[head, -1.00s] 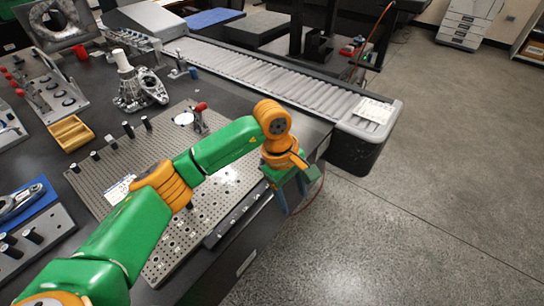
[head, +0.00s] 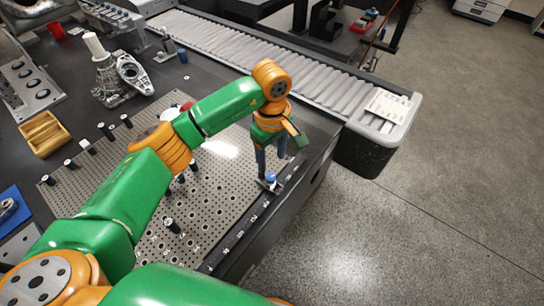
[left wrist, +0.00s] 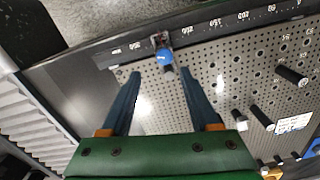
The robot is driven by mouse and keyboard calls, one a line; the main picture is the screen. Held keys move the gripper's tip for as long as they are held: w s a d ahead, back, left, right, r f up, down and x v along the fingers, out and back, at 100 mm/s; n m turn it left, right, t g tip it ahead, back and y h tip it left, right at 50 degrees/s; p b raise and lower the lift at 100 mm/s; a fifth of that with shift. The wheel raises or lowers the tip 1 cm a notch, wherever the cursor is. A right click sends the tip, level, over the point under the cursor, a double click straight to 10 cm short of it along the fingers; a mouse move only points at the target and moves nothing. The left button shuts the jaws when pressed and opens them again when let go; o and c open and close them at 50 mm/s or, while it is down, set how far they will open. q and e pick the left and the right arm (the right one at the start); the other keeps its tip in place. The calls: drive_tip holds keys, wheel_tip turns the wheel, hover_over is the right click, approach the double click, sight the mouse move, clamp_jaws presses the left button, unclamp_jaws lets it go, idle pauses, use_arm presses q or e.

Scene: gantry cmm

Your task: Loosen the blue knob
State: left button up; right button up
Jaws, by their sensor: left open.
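The blue knob (head: 270,178) sits on a small dark clamp on the black numbered rail (head: 240,226) along the edge of the perforated plate (head: 205,212). My left gripper (head: 269,162) points down above the knob, its two blue-grey fingers apart and empty. In the left wrist view the knob (left wrist: 164,57) shows just beyond the gap between the open fingertips (left wrist: 161,75), roughly centred. I cannot tell the exact height left between the tips and the knob. My right gripper is not in view.
Several black posts stand on the plate, such as one near its front (head: 172,226). A metal casting (head: 122,78) and wooden tray (head: 43,132) stand at left.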

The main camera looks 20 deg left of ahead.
sight(271, 177)
use_arm(q)
drive_tip(key=f, duration=0.1)
drive_tip(key=s+f, duration=0.1)
drive_tip(key=f, duration=0.2)
drive_tip(key=shift+s+d+p, duration=0.2)
drive_tip(key=shift+s+p, duration=0.1)
drive_tip(key=shift+f, duration=0.4)
drive_tip(key=shift+w+f, duration=0.25)
drive_tip(key=shift+w, duration=0.05)
drive_tip(key=shift+s, duration=0.1)
clamp_jaws()
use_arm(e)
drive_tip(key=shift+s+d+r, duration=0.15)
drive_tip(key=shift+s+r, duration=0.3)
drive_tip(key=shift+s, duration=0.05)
